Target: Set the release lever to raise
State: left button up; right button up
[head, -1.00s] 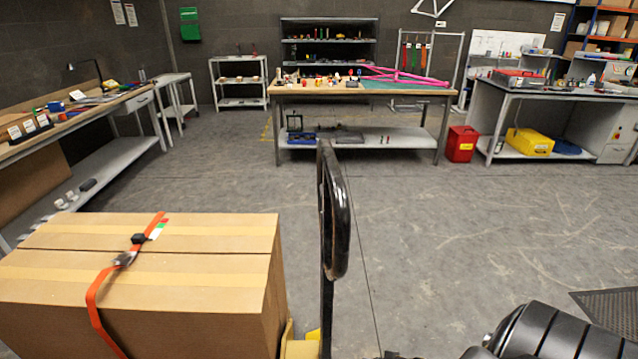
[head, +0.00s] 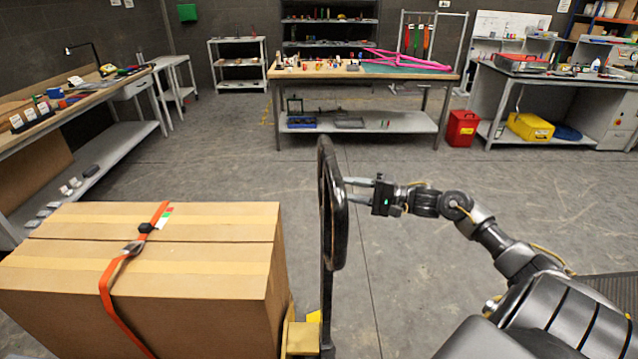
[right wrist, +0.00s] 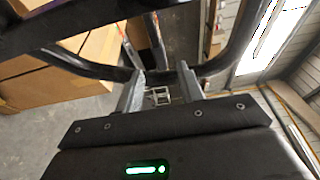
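The black loop handle (head: 341,225) of a yellow-footed truck stands upright at the middle of the head view. My right gripper (head: 352,190) comes in from the right, level, with its fingertips at the right side of the loop. My left gripper is in neither view.
A large cardboard box (head: 150,250) with an orange strap stands left of the handle, close to it. A workbench (head: 360,77) with a pink frame stands farther back. The floor (head: 420,160) between bench and handle is clear.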

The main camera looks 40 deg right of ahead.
aim_at(321, 184)
jog(key=p+x, duration=0.2)
jog(key=x, duration=0.7)
jog(key=shift+w+a, duration=0.2)
jog(key=shift+w, duration=0.05)
grip_shut()
